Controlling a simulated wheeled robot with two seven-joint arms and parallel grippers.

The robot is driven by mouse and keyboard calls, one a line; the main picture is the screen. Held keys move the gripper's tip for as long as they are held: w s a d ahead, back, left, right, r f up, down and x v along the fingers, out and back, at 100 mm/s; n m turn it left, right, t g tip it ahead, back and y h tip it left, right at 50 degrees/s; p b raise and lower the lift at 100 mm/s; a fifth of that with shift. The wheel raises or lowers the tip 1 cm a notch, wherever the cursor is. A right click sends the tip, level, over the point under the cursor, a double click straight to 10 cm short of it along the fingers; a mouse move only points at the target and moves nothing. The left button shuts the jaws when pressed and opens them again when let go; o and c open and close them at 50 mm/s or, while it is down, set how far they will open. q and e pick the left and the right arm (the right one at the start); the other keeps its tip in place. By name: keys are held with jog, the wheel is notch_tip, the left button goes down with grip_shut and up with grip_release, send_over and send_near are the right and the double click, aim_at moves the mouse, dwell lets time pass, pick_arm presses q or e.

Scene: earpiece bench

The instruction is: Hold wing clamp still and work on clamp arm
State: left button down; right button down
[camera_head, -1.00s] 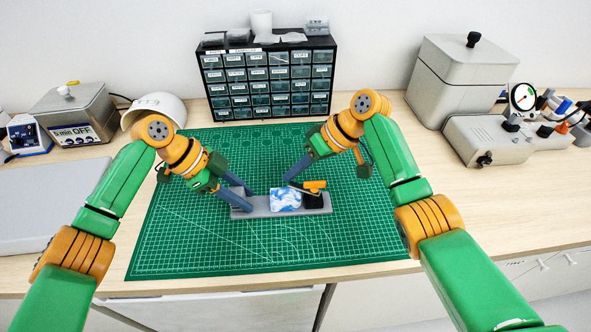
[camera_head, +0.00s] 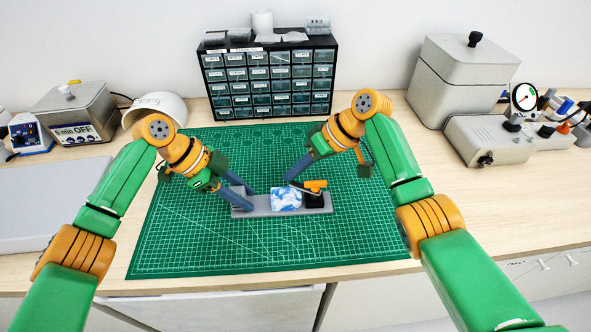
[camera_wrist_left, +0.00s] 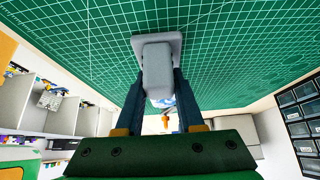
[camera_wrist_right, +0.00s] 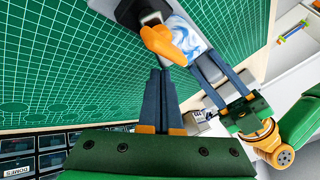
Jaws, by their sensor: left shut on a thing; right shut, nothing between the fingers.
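The wing clamp has a long grey base (camera_head: 262,212) lying on the green mat. A black mount (camera_head: 314,201) stands at its right end and carries the orange clamp arm (camera_head: 316,184). A blue-and-white marbled piece (camera_head: 286,200) sits on the base beside the mount. My left gripper (camera_head: 245,196) is shut on the grey upright block (camera_wrist_left: 158,72) at the base's left end. My right gripper (camera_head: 289,178) is shut and empty, just behind the marbled piece. In the right wrist view its fingertips (camera_wrist_right: 161,73) are close to the orange arm; I cannot tell whether they touch.
The green cutting mat (camera_head: 180,245) is clear around the clamp. A drawer cabinet (camera_head: 270,85) stands at the back. A white bowl-like item (camera_head: 152,107) and a timer box (camera_head: 75,115) are at the left. Grey equipment (camera_head: 485,138) with a gauge is at the right.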

jog(key=shift+d, duration=0.1)
jog(key=shift+s+d, duration=0.35)
jog(key=shift+d, duration=0.3)
jog(key=shift+d+r, duration=0.25)
jog(key=w+v, duration=0.1)
jog(key=v, duration=0.9)
jog(key=shift+s+a, duration=0.15)
jog(key=shift+s, duration=0.3)
jog(key=c, duration=0.8)
grip_release()
jog(key=r, duration=0.1)
jog(key=d+r+t+h, duration=0.1)
jog(key=r+n, duration=0.1)
jog(key=shift+s+d+r+h, duration=0.15)
jog(key=shift+s+h, duration=0.15)
jog(key=shift+o, duration=0.2)
jog(key=n+h, duration=0.2)
send_near(321, 183)
jog(key=x, duration=1.1)
jog(key=shift+w+f, duration=0.1)
jog(key=shift+f, duration=0.25)
jog(key=shift+t, duration=0.3)
